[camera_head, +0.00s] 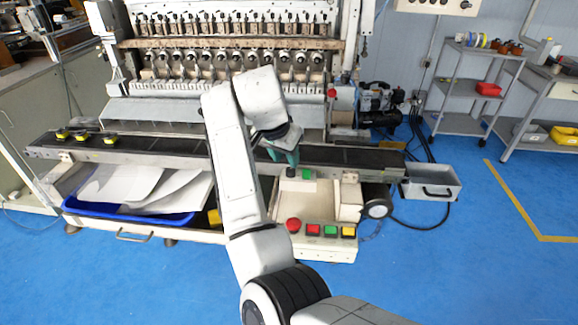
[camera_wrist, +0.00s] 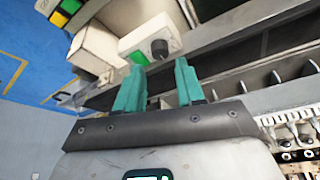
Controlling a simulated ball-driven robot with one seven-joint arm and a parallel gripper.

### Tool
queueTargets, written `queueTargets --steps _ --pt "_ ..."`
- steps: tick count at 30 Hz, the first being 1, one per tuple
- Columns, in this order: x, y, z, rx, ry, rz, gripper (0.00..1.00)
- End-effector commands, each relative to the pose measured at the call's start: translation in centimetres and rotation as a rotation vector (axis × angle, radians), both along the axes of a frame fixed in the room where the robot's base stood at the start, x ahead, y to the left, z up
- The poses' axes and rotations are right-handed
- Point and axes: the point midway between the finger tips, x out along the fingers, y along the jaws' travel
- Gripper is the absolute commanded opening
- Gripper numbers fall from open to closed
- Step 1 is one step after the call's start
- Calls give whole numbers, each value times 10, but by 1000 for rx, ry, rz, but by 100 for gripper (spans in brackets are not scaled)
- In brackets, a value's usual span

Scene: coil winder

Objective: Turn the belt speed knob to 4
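A small dark knob (camera_wrist: 159,48) sits on a white box (camera_wrist: 140,40) with a green patch, in the wrist view. In the head view the knob (camera_head: 290,172) shows on the box beside the green square (camera_head: 307,174), at the front edge of the conveyor. Any numbers or pointer on the knob are too small to read. My gripper (camera_head: 283,159) has teal fingers and is just above the knob. In the wrist view the gripper (camera_wrist: 158,66) is open and empty, with the knob showing in the gap just beyond the fingertips. Contact is not visible.
The dark conveyor belt (camera_head: 145,148) runs behind the box, with several yellow-black parts at its left. A lower panel has a red mushroom button (camera_head: 293,225) and other coloured buttons. A blue tray (camera_head: 100,210) lies left and a grey bin (camera_head: 432,182) right. Blue floor is free at right.

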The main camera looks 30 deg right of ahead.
Motion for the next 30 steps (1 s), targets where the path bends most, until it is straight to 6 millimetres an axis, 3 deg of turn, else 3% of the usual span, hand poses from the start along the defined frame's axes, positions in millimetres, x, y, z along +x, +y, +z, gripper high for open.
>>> queueTargets --steps 3,9,22,30 --pt "3 -7 -20 1 3 0 38" --pt "9 -16 -43 0 2 1 38" --pt "10 -18 -51 0 -1 0 38" --pt "10 -18 -51 0 -1 0 12"
